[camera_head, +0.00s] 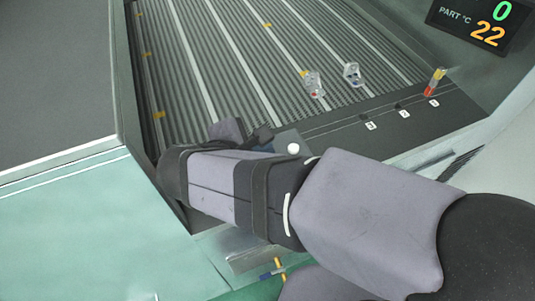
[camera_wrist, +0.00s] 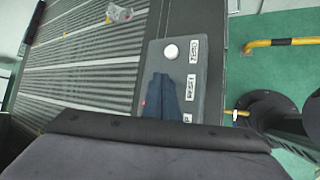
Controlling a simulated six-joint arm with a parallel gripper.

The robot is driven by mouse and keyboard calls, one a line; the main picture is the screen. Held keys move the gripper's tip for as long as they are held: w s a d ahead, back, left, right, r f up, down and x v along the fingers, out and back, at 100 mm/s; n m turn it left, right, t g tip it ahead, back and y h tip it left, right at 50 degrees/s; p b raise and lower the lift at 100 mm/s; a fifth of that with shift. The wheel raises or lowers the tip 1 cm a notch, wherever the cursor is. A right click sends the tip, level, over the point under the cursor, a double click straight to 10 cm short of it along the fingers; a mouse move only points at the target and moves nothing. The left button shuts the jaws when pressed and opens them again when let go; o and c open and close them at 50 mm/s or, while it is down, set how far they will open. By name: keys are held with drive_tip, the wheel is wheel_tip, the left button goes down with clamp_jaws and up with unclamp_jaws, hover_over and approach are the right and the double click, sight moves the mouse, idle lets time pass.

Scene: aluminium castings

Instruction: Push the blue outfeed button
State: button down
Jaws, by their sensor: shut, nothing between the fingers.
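A grey button panel (camera_wrist: 205,60) stands beside the ribbed conveyor in the wrist view. It carries a round white button (camera_wrist: 170,52) next to a ZERO label, a RESET label, and a partly hidden label ending in P. My gripper (camera_wrist: 162,77) shows as narrow dark blue fingers, shut and empty, over the panel below the white button. I cannot tell whether they touch it. In the head view the white button (camera_head: 293,148) shows just beyond my wrist. No blue button can be made out; my gripper covers part of the panel.
The ribbed conveyor (camera_head: 215,60) bears two small clear castings or packs (camera_head: 315,85) (camera_head: 352,74). A red and yellow item (camera_head: 435,82) stands near numbered marks. A display (camera_head: 480,22) reads 0 and 22. A yellow rail (camera_wrist: 280,42) stands over green floor at right.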

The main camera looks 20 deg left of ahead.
drive_tip(key=shift+f, duration=0.4)
idle(0.3)
drive_tip(key=shift+r, duration=0.1)
drive_tip(key=shift+r+p, duration=0.55)
drive_tip(key=shift+r, duration=0.25)
wheel_tip(320, 180, up, 5)
drive_tip(key=p, duration=0.4)
idle(0.4)
idle(0.7)
